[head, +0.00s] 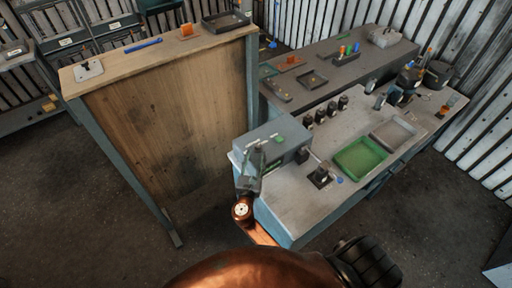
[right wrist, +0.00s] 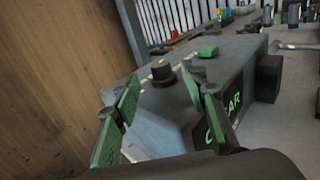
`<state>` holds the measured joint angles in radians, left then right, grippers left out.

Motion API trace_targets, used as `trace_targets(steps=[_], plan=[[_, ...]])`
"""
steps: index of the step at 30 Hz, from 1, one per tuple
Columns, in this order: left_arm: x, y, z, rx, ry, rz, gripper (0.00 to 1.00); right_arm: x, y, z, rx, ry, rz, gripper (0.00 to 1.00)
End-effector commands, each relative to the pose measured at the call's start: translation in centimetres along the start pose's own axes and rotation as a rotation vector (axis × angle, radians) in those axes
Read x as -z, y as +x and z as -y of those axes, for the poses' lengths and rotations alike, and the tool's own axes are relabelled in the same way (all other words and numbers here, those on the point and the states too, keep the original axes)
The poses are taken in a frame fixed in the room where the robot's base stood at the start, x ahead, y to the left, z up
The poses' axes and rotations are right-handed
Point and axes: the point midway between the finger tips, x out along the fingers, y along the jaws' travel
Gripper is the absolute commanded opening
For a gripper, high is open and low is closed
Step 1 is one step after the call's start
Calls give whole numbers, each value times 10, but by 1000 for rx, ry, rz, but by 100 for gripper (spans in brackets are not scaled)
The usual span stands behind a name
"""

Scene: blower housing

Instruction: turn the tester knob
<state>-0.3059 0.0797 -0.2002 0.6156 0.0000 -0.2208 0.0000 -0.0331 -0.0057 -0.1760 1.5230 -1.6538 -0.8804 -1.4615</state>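The tester is a grey-blue box (head: 275,142) at the near left corner of the workbench. In the right wrist view its body (right wrist: 160,118) fills the middle. The black tester knob (right wrist: 162,72) stands on its top face, just beyond and between my fingertips, apparently untouched. A green button (right wrist: 208,51) sits farther back on the top. A front display shows green letters, partly hidden by a finger. My right gripper (right wrist: 163,92) is open and empty, with green-padded fingers spread; it also shows at the tester in the head view (head: 252,168), where it hides the knob. My left gripper is out of view.
A green tray (head: 360,158) and a grey tray (head: 393,133) lie on the workbench (head: 290,205). A small dark fixture (head: 320,176) stands near the tester. Several dark cylinders line the bench's back edge. A tall wooden-panelled table (head: 170,120) stands close on the left.

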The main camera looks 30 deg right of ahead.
Motion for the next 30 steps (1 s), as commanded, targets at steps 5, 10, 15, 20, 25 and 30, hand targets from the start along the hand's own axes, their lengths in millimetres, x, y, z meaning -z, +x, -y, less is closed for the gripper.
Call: trace_targets(steps=[5, 10, 15, 20, 25, 30], plan=[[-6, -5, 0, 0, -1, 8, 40, -2, 28, 0, 0, 0, 2, 40], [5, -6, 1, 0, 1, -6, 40, -1, 44, -1, -2, 0, 1, 40], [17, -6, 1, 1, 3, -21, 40, 0, 47, -2, -3, 0, 0, 40], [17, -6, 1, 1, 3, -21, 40, 0, 47, -2, -4, 1, 0, 40], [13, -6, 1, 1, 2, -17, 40, 0, 47, -2, -4, 1, 0, 28], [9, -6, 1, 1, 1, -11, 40, 0, 47, -2, -3, 1, 0, 16]])
